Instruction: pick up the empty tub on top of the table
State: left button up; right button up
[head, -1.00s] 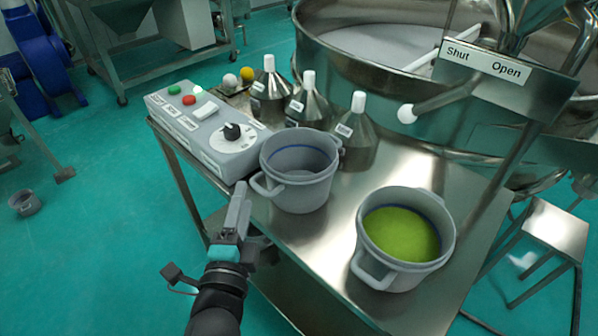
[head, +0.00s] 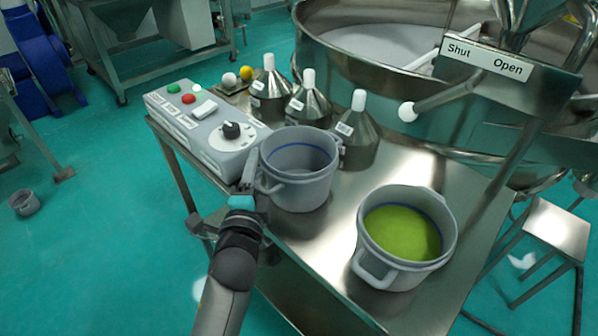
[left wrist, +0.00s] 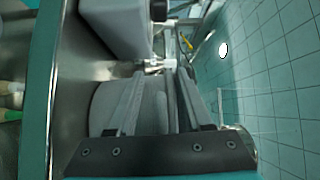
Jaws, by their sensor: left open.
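The empty grey tub (head: 301,178) stands upright on the metal table, with a blue line inside and a handle on its left side. My left gripper (head: 250,172) is at that handle, left of the tub, and is open. In the left wrist view the tub's grey wall and handle (left wrist: 152,108) show between and beside the fingers (left wrist: 160,75). Whether the fingers touch the handle I cannot tell. My right gripper is not in view.
A second tub with green contents (head: 402,232) stands to the right. A grey control box (head: 205,128) is behind left, close to the gripper. Several metal cone-shaped flasks (head: 359,135) stand behind the tub. The large sieve (head: 400,110) is at the back.

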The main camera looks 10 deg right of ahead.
pick_arm(q)
grip_shut()
dwell(0.4)
jog(key=shift+r, duration=0.1)
dwell(0.9)
